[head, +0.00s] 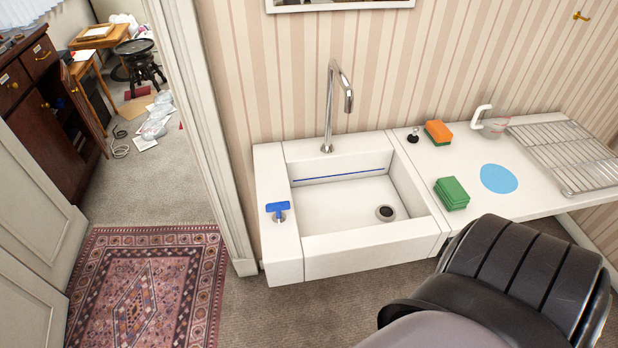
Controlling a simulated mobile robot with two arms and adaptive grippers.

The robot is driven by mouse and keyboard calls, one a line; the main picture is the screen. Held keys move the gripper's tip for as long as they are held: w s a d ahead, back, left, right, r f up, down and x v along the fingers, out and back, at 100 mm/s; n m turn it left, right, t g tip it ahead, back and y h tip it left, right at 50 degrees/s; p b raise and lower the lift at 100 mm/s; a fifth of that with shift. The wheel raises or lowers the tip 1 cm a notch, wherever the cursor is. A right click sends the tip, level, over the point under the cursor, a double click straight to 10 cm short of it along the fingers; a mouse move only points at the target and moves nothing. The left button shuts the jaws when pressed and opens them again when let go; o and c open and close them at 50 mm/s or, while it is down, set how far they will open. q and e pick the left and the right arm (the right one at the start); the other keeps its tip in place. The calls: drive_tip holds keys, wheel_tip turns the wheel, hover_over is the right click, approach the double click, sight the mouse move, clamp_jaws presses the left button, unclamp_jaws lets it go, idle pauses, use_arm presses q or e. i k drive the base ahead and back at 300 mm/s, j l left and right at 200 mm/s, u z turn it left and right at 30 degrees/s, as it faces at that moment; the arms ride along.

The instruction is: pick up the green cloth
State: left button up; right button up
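The green cloth (452,194) lies folded in a small thick stack on the white counter, just right of the sink and near the counter's front edge. Nothing covers it. Neither of my grippers shows in the head view.
The white sink (271,242) has a tall tap (331,105) and a blue-handled knob (278,208). On the counter (480,152) are an orange sponge (438,132), a blue disc (499,179), a clear measuring jug (494,126) and a wire rack (570,155). A patterned rug (150,285) lies at left.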

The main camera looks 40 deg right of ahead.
sight(454, 196)
drive_tip(key=z, duration=2.35)
